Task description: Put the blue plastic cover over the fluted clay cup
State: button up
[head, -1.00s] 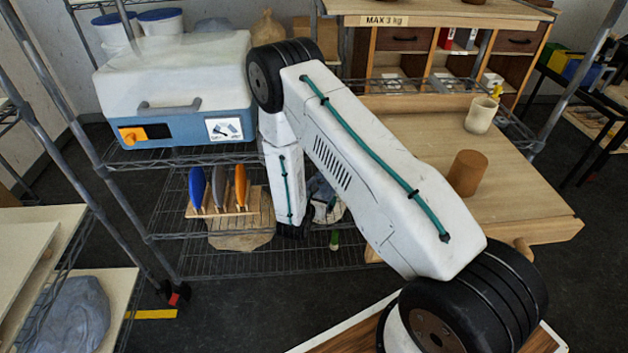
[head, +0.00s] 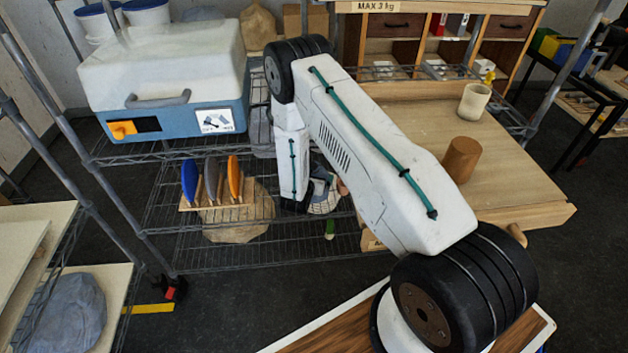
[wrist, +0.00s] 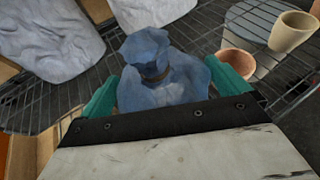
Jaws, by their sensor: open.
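A blue, crumpled cover-like thing (wrist: 155,82), which I take for the blue plastic cover, is between my gripper's fingers in the wrist view. It has a puffed top, a narrow waist with a brown band, and a wider lower part. My gripper (wrist: 170,66) is open, with one teal finger on each side of it; I cannot tell whether they touch it. A cream cup (wrist: 293,32) and a small terracotta bowl (wrist: 237,63) stand to its right. I cannot make out fluting on either. In the head view my arm hides most of this spot.
Large grey-white crumpled shapes (wrist: 50,35) lie at upper left in the wrist view. On the wire rack (head: 215,262) are a wooden holder with coloured discs (head: 212,184) and a blue-white case (head: 165,75). A brown cylinder (head: 461,160) and pale cup (head: 474,103) stand on the bench.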

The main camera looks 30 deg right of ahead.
jog(key=c, duration=0.6)
jog(key=shift+c, duration=0.2)
jog(key=shift+r, duration=0.15)
